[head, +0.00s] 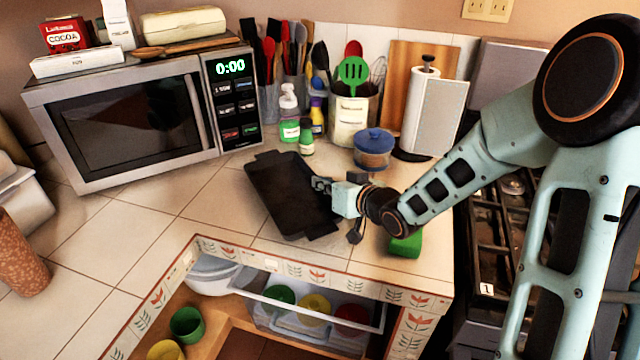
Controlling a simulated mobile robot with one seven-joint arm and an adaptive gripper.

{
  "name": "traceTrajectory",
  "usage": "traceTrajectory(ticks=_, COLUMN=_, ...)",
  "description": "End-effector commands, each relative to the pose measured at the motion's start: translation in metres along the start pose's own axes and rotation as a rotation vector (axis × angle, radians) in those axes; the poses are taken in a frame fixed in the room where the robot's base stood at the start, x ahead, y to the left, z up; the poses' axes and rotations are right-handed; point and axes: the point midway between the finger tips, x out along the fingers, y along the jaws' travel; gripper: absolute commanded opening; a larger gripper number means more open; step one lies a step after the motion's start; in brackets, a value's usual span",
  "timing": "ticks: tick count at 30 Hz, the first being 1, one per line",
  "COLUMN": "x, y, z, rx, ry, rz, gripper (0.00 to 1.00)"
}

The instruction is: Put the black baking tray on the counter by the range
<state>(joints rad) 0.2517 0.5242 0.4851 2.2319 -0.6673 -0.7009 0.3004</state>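The black baking tray (287,198) is over the tiled counter (215,212), between the microwave and the range (497,235). It looks flat or nearly flat; I cannot tell whether it rests fully on the tiles. My gripper (322,186) is at the tray's right edge, reaching in from the right. Its fingertips overlap the tray's rim in the picture, and they are too small to show whether they are open or shut on it. The range is at the right, partly hidden behind my arm.
Behind the tray stand a blue-lidded jar (374,148), a paper towel roll (436,112), bottles (289,118) and a utensil crock (349,120). The microwave (140,120) fills the left back. Tiles left of the tray are clear.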

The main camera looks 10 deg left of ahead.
Motion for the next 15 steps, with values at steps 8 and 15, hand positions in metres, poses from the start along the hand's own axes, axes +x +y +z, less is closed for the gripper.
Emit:
traceTrajectory(ticks=8, x=0.0012, y=0.0003, z=0.0025, rx=0.0, ry=0.0, rz=0.0, gripper=0.12)
traceTrajectory(ticks=15, x=0.0012, y=0.0003, z=0.0025, rx=0.0, ry=-0.001, rz=0.0, gripper=0.22)
